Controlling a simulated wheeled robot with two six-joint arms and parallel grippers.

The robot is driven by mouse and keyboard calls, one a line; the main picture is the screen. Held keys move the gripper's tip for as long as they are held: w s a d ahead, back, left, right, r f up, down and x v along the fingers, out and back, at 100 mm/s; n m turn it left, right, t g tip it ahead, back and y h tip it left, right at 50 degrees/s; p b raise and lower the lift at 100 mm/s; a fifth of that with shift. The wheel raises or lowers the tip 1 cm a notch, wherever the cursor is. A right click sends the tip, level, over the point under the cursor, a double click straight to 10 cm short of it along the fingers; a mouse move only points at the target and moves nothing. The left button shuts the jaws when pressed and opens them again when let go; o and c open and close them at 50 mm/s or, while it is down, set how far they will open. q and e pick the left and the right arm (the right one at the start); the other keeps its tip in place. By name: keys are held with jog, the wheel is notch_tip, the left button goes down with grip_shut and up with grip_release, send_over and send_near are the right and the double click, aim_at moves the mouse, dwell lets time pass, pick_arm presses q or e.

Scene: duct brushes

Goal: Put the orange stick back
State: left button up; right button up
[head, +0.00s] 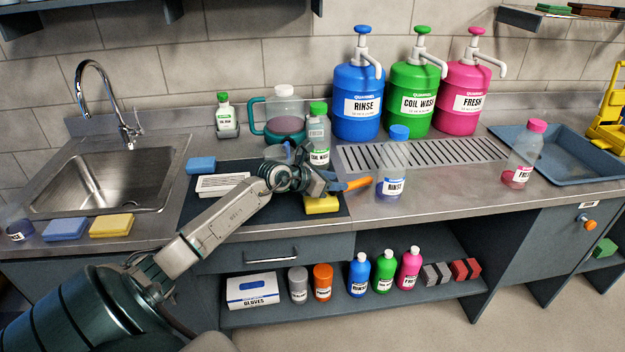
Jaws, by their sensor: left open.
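The orange stick (357,183) shows as a short orange length just right of my left gripper, over the right edge of the dark mat (215,210). The rest of it may be hidden behind the gripper, and I cannot tell whether it touches the mat. My left gripper (318,170) is open over the mat, with a blue-tipped finger right beside the stick's left end. My right gripper is not in view.
A yellow sponge (321,204) lies below the gripper. A clear RINSE bottle (393,165) stands just right of the stick, and a COIL WASH bottle (318,138) stands behind the gripper. A drain grate (425,152) and blue tray (560,158) lie right; a sink (125,180) is left.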

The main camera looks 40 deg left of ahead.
pick_arm(q)
jog(key=v, duration=0.9)
jog(key=shift+a+f, duration=0.1)
jog(key=shift+s+r, duration=0.3)
jog(key=shift+s, duration=0.05)
